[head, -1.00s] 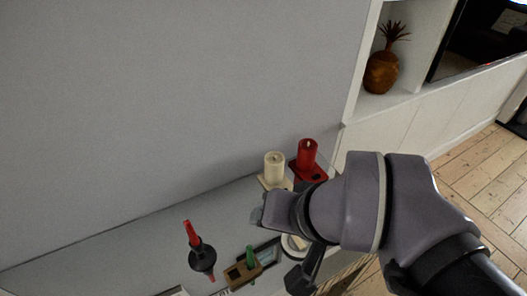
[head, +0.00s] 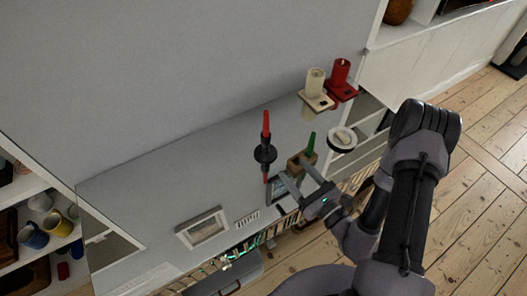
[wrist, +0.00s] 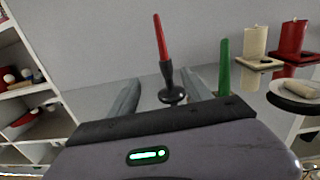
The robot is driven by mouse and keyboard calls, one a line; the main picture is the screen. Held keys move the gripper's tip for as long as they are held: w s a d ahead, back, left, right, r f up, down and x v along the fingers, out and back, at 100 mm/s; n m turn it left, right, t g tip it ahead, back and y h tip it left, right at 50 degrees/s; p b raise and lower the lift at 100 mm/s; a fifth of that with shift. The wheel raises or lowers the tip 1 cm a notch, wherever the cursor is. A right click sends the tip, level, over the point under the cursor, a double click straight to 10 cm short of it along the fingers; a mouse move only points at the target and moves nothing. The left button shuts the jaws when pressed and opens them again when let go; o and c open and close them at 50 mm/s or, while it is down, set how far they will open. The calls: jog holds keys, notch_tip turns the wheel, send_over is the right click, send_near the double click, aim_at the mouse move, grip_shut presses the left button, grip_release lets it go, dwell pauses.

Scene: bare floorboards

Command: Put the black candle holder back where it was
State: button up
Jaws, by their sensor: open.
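The black candle holder (head: 265,153) stands upright with a red taper candle (head: 266,124) in it, on the grey top of a low shelf unit against the wall. In the wrist view the holder (wrist: 172,95) shows between the fingers and beyond them, its round base on the top. My gripper (head: 290,168) is open and empty, just to the right and front of the holder in the head view. I cannot tell exactly how far apart they are. A green candle in a brown wooden holder (head: 299,164) stands close beside my fingers, partly behind them.
Cream (head: 315,82) and red (head: 341,72) pillar candles on square holders and a round dish (head: 342,138) stand to the right. A dark frame is partly hidden by my gripper. Shelves with mugs (head: 32,236) are far left.

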aim_at(269, 141)
jog(key=shift+d+f+m+h, duration=0.3)
jog(key=shift+f+m+h, duration=0.15)
jog(key=shift+f, duration=0.35)
jog(key=shift+x, duration=0.85)
jog(key=b+x, duration=0.2)
jog(key=x, duration=1.3)
jog(key=shift+w+a+r, duration=0.1)
jog(key=shift+w+a, duration=0.1)
jog(key=shift+w, duration=0.1)
grip_shut()
